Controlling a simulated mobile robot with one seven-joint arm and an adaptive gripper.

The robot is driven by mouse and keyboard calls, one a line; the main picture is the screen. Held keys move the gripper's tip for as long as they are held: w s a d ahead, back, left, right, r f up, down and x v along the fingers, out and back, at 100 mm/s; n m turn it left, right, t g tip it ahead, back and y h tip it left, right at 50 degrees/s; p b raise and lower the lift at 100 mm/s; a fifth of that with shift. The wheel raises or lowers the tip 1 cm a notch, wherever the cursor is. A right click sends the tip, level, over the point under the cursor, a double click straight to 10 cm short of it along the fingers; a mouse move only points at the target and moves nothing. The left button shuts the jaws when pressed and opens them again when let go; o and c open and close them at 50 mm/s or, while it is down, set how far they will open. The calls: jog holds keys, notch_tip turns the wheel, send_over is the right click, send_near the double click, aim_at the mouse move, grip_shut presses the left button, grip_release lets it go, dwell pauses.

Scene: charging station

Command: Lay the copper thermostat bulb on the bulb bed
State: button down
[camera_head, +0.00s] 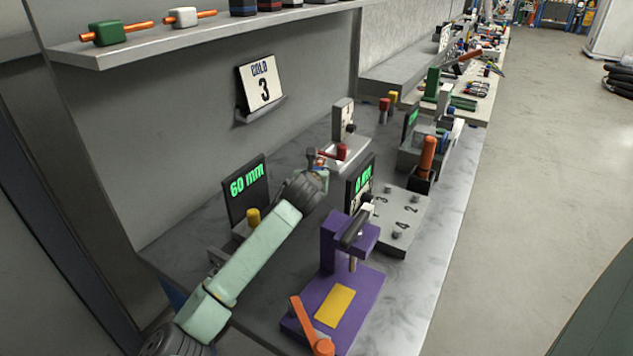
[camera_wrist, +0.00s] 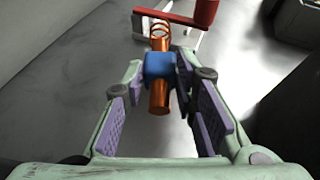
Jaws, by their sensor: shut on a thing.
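The copper thermostat bulb (camera_wrist: 159,98) is a copper rod with a blue block around its middle and a copper coil at its far end. My gripper (camera_wrist: 160,72) is shut on it at the blue block, in the wrist view. In the head view my gripper (camera_head: 319,174) is over the grey bench, just in front of a pale grey fixture with a red lever (camera_head: 342,150). That red lever (camera_wrist: 205,12) shows just beyond the coil in the wrist view. I cannot tell for sure which fixture holds the bulb bed.
A purple stand with a yellow pad (camera_head: 335,306) is at the front. A "60 mm" display (camera_head: 246,187) is left of my arm; another display (camera_head: 360,180) is close right of my gripper. A numbered grey block (camera_head: 402,218) stands right. A shelf (camera_head: 150,42) runs above.

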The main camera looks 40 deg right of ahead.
notch_tip(320, 180, down, 3)
jog(key=shift+f+p, duration=0.15)
jog(key=shift+p, duration=0.5)
jog(key=shift+f, duration=0.15)
jog(key=shift+f+b, duration=0.2)
jog(key=shift+b, duration=0.2)
jog(key=c, duration=1.3)
grip_release()
jog(key=shift+r, duration=0.15)
jog(key=shift+r+p, duration=0.25)
jog(key=shift+p, duration=0.25)
jog(key=b+v, duration=0.2)
jog(key=v, duration=0.3)
jog(key=b+v, duration=0.2)
jog(key=v, duration=0.3)
jog(key=shift+s+a+f, duration=0.1)
jog(key=shift+s+a, duration=0.2)
jog(key=shift+s+a+r, duration=0.3)
jog(key=shift+s+a, duration=0.1)
